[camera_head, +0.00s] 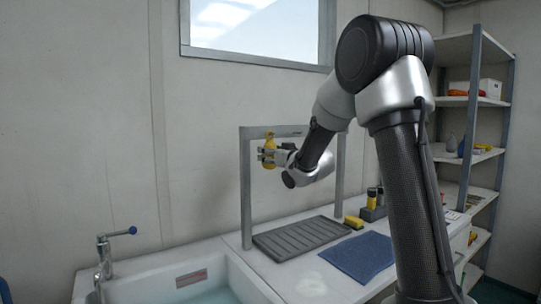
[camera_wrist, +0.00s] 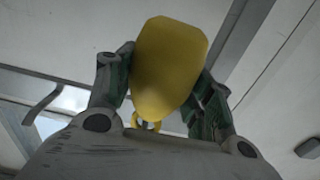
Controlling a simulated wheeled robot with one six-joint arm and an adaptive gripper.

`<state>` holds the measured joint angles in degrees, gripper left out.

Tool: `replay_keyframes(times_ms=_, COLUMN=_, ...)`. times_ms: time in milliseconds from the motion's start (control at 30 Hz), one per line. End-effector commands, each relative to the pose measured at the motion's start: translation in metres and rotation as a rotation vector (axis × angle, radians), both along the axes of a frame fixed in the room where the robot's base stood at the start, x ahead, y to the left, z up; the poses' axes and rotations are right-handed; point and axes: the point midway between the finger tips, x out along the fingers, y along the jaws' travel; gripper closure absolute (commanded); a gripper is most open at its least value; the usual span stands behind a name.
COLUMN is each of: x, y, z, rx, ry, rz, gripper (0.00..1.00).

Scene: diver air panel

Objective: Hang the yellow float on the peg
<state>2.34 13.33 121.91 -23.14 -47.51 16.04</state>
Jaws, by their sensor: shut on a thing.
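The yellow float (camera_head: 269,147) is held up in front of a grey metal frame, near the left end of its crossbar. In the wrist view the float (camera_wrist: 169,66) fills the space between the two fingers, with a small yellow ring (camera_wrist: 148,124) at its lower end. My gripper (camera_head: 267,155) is shut on the float; its fingers (camera_wrist: 166,78) press on both sides. A bent grey rod, which looks like the peg (camera_wrist: 42,106), shows left of the float and apart from it. In the head view the peg is too small to make out surely.
A sink (camera_head: 205,280) with a tap (camera_head: 104,255) is at the left. Shelves (camera_head: 470,100) stand far right.

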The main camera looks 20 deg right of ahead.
Motion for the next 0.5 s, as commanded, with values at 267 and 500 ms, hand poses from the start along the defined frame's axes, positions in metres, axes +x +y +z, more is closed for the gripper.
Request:
replay_keyframes(times_ms=267, x=0.0000, y=0.0000, z=0.0002, rx=0.000, ry=0.000, rz=0.000, gripper=0.23)
replay_keyframes(times_ms=500, x=-0.0003, y=-0.0001, z=-0.0002, rx=0.000, ry=0.000, rz=0.000, gripper=0.23)
